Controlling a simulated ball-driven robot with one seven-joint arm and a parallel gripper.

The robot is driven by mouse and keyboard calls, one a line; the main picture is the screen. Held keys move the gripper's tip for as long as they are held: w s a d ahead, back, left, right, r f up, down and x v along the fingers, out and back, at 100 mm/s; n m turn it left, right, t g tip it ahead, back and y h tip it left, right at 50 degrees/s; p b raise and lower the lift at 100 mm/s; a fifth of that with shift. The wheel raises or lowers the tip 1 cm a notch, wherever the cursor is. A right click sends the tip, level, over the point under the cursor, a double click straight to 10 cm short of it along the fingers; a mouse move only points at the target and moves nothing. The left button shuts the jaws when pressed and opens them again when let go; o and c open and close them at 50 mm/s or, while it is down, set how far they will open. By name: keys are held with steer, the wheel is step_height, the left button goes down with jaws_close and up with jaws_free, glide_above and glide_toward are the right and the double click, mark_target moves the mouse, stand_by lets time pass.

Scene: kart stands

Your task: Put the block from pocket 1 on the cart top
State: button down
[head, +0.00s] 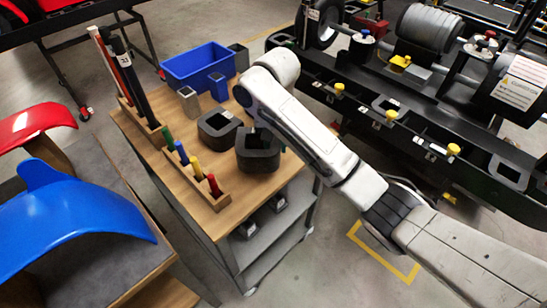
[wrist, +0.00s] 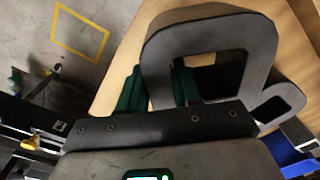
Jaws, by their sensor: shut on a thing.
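A dark hollow block (head: 258,160) is at the right side of the wooden cart top (head: 231,198), upright with its opening facing up. I cannot tell whether its base touches the wood. My gripper (wrist: 158,88) is shut on one wall of this block, which also shows in the wrist view (wrist: 212,28). One green finger is outside the wall and one is inside the opening. In the head view my arm hides most of the gripper. A second dark hollow block (head: 217,128) stands close beside the held one and also shows in the wrist view (wrist: 284,100).
On the cart top are a blue bin (head: 198,66), small metal and blue blocks, a rack of coloured handles (head: 197,170) and a rack of tall bars (head: 128,85). A black kart stand (head: 420,135) at right holds hollow blocks. Coloured fairings (head: 70,215) lie at left.

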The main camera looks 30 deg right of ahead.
steer(key=shift+w+a+f+b, duration=0.15)
steer(key=shift+w+f+b, duration=0.2)
steer(key=shift+f+b, duration=0.85)
steer(key=shift+f, duration=0.6)
steer(key=shift+f, duration=0.1)
steer(key=c, duration=0.8)
jaws_free()
steer(key=shift+f, duration=0.1)
step_height(320, 180, up, 12)
steer(key=p, duration=0.8)
